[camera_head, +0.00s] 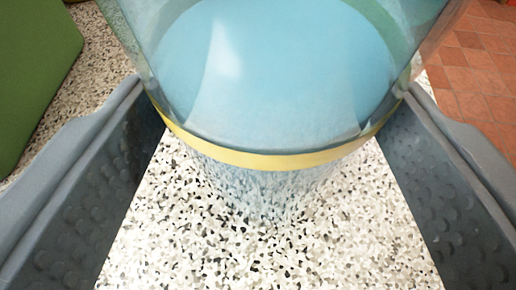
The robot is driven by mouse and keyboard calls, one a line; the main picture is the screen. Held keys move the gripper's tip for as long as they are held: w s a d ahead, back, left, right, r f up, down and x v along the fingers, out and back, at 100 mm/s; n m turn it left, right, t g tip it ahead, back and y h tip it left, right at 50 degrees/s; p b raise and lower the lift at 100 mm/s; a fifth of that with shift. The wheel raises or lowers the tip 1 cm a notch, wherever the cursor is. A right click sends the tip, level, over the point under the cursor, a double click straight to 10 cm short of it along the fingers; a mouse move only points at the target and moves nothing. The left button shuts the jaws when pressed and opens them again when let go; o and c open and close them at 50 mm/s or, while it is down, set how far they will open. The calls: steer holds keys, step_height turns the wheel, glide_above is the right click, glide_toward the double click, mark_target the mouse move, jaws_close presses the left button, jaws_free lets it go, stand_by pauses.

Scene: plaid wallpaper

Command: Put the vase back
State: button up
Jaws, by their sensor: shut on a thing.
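The vase (275,80) is a light blue, glassy vessel with a yellow band (270,160) around it. It fills the upper middle of the view, and its top is cut off by the frame edge. My gripper (278,120) is shut on the vase, with one grey finger on its left side and one on its right. A speckled black-and-white surface (250,250) lies beneath the vase. I cannot tell whether the vase touches this surface or is held above it.
A green block-like object (35,70) stands at the upper left, beside the left finger. A reddish-brown tiled floor (475,70) shows at the upper right, past the speckled surface. The speckled surface looks bare between my fingers.

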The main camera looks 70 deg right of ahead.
steer(key=shift+f, duration=0.55)
steer(key=o, duration=1.9)
steer(key=shift+f, duration=0.1)
steer(key=p+v, duration=0.1)
steer(key=v, duration=1.1)
